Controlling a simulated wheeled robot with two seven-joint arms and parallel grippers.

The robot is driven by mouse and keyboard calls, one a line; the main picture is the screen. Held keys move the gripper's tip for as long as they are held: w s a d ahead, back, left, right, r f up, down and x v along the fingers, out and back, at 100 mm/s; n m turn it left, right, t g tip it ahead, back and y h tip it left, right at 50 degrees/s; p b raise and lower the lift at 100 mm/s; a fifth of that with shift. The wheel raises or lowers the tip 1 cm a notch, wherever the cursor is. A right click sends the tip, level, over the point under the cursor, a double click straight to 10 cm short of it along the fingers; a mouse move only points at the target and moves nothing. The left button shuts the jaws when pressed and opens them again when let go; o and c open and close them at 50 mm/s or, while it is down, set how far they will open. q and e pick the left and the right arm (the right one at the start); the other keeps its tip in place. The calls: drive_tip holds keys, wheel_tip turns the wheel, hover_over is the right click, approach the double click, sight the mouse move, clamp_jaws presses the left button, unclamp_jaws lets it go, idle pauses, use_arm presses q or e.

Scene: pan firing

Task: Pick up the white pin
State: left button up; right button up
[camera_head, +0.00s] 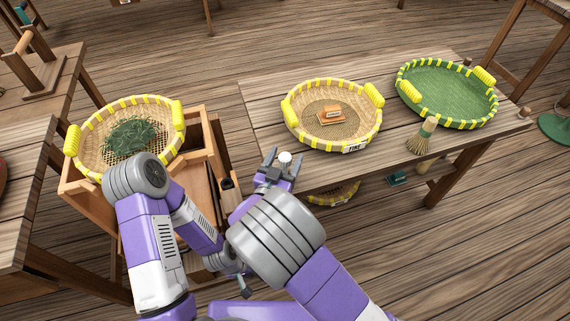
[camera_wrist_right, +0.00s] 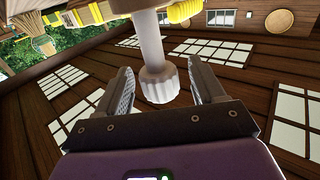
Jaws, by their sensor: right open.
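The white pin (camera_head: 285,157) shows its round pale head at the near left edge of the middle table. In the right wrist view the white pin (camera_wrist_right: 153,50) has a smooth shaft and a ribbed end, and its far end meets a brown wooden surface. My right gripper (camera_head: 283,162) is open, with one finger on each side of the pin. In the right wrist view my right gripper's fingers (camera_wrist_right: 163,85) stand apart from the pin, with gaps on both sides. My left gripper (camera_head: 243,284) shows small and dark low in the head view, partly hidden, its jaws unclear.
A yellow-rimmed basket (camera_head: 290,104) holding an orange-brown block (camera_head: 331,115) stands close behind the pin on the wooden table (camera_head: 262,97). A green basket (camera_head: 451,94) and a brush (camera_head: 421,137) are to the right. A basket of green leaves (camera_head: 85,154) rests at left.

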drive_tip(key=shift+c, duration=0.3)
drive_tip(key=c, duration=1)
drive_tip(key=shift+r, duration=0.1)
